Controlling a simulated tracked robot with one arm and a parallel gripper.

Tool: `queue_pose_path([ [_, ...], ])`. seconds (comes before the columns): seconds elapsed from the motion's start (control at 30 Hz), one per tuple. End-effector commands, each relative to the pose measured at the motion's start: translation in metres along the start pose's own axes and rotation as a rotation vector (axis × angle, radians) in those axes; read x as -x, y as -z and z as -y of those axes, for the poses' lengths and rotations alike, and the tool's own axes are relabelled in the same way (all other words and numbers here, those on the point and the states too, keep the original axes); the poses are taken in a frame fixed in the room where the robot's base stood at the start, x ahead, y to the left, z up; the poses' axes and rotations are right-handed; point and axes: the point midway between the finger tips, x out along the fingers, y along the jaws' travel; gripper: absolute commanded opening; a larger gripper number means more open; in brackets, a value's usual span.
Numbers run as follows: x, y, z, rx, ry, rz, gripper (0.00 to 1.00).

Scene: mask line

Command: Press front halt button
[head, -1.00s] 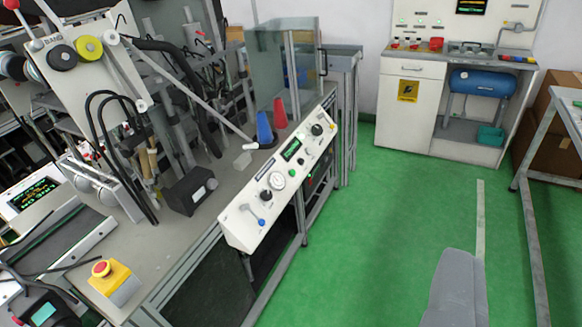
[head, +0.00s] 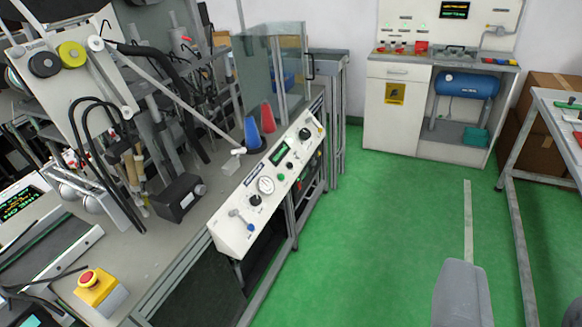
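A red round halt button (head: 88,277) sits on a yellow box (head: 101,292) at the front left edge of the grey bench. Its red top faces up and slightly toward me. Part of my gripper (head: 463,294), a grey shape, shows at the bottom right over the green floor, well to the right of the button and apart from it. Only one piece of it is visible, so I cannot see whether it is open or shut. Nothing covers the button.
A white control panel (head: 268,184) with knobs and a gauge juts from the bench's front edge. Machinery with hoses stands behind the button. The green floor (head: 385,230) is open. A metal-framed table (head: 512,170) stands at right, a white cabinet (head: 392,110) at the back.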

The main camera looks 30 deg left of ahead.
Motion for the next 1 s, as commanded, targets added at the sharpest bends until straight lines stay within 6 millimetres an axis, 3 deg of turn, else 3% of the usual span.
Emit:
queue_pose_path([
  [0.03, -0.0001, -0.0001, 0.0000, 0.000, 0.000, 0.000, 0.09],
  [0.07, -0.0001, -0.0001, 0.0000, 0.000, 0.000, 0.000, 0.00],
  [1.0, -0.0001, -0.0001, 0.0000, 0.000, 0.000, 0.000, 0.00],
])
